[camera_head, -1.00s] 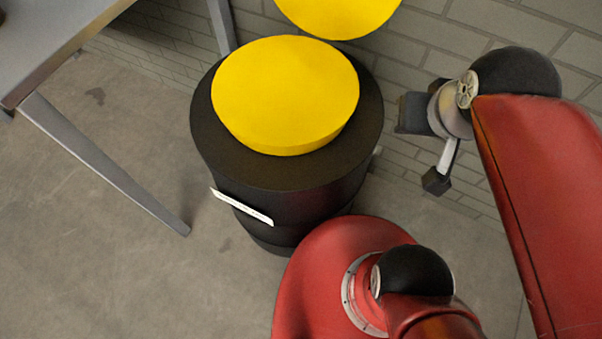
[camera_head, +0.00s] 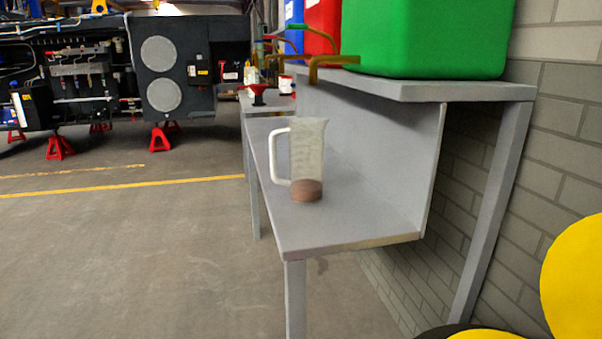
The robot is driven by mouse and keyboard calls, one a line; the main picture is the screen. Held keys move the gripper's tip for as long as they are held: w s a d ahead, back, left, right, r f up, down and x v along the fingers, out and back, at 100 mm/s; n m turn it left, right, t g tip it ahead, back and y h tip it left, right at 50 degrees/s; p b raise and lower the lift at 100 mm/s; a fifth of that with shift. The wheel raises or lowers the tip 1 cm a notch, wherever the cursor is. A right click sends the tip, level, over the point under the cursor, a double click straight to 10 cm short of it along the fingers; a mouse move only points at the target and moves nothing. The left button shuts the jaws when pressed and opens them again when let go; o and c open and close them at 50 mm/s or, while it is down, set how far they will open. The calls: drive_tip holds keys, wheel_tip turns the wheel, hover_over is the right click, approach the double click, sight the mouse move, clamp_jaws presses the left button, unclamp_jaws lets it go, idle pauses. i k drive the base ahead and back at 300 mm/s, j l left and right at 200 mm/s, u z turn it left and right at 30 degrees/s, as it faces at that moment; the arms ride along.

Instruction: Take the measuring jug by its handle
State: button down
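The measuring jug (camera_head: 308,150) stands upright near the front end of a grey workbench (camera_head: 330,236). It is clear with a white handle (camera_head: 280,157) on its left side. A brownish round thing (camera_head: 307,190) shows at its base; I cannot tell whether it is inside the jug or in front of it. My gripper is not in the present view.
Green (camera_head: 425,38) and red (camera_head: 322,28) bins stand on the raised shelf above the bench. A red funnel-like thing (camera_head: 259,95) is farther back. A yellow-topped drum (camera_head: 573,280) is at lower right, by the brick wall.

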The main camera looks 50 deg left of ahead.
sight(306, 134)
drive_tip(key=u, duration=2)
drive_tip(key=i+j+z, duration=0.1)
drive_tip(key=j, duration=0.25)
drive_tip(key=i+j+z, duration=0.1)
drive_tip(key=j, duration=0.25)
drive_tip(key=i+j+z, duration=0.15)
drive_tip(key=j, duration=0.25)
drive_tip(key=i+j+z, duration=0.1)
drive_tip(key=i+j, duration=0.1)
drive_tip(key=i, duration=0.1)
